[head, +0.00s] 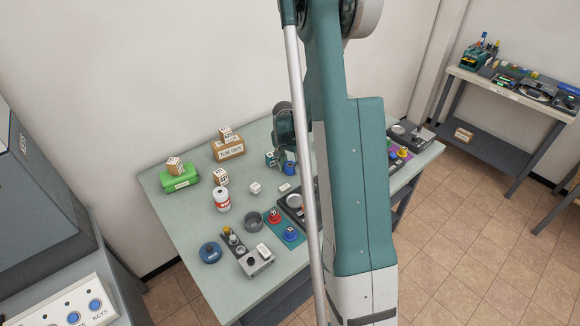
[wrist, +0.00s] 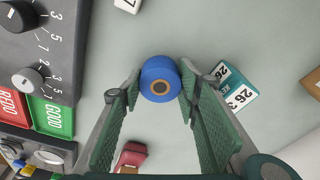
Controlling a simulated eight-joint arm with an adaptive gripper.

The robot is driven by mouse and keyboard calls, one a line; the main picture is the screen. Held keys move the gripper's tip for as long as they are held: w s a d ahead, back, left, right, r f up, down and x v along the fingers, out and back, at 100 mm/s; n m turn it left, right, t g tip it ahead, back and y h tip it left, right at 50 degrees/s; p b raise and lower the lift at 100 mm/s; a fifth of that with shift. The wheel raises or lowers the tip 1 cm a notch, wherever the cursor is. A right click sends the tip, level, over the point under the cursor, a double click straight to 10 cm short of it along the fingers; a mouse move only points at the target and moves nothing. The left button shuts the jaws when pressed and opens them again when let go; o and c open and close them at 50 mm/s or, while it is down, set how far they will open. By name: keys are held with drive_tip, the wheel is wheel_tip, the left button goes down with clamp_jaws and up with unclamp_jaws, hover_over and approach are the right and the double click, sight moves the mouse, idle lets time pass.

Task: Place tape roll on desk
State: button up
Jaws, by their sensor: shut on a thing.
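My gripper (wrist: 160,92) is shut on a blue tape roll (wrist: 158,70) with an orange-brown ring and dark centre. One finger presses each side of it. In the head view, my gripper (head: 287,150) points down over the far middle of the grey-green desk (head: 180,217), with the blue roll (head: 290,168) at its fingertips. The desk surface (wrist: 205,35) lies beneath it in the wrist view. I cannot tell whether the roll touches the desk. My arm hides part of the desk's right half.
A teal numbered box (wrist: 232,90) stands close right of the roll in the wrist view. A dark panel with knobs (wrist: 35,50) is at left. On the desk are a green case (head: 181,180), a white-and-red bottle (head: 222,199), a grey bowl (head: 253,221) and a blue disc (head: 210,252).

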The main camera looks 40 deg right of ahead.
sight(288, 168)
drive_tip(key=shift+f, duration=0.15)
drive_tip(key=o, duration=1)
drive_tip(key=shift+c, duration=0.2)
drive_tip(key=shift+r, duration=0.2)
wheel_tip(288, 168, up, 12)
drive_tip(key=a+p, duration=0.1)
drive_tip(key=shift+s+a, duration=0.35)
drive_tip(key=shift+s, duration=0.05)
drive_tip(key=shift+f, duration=0.1)
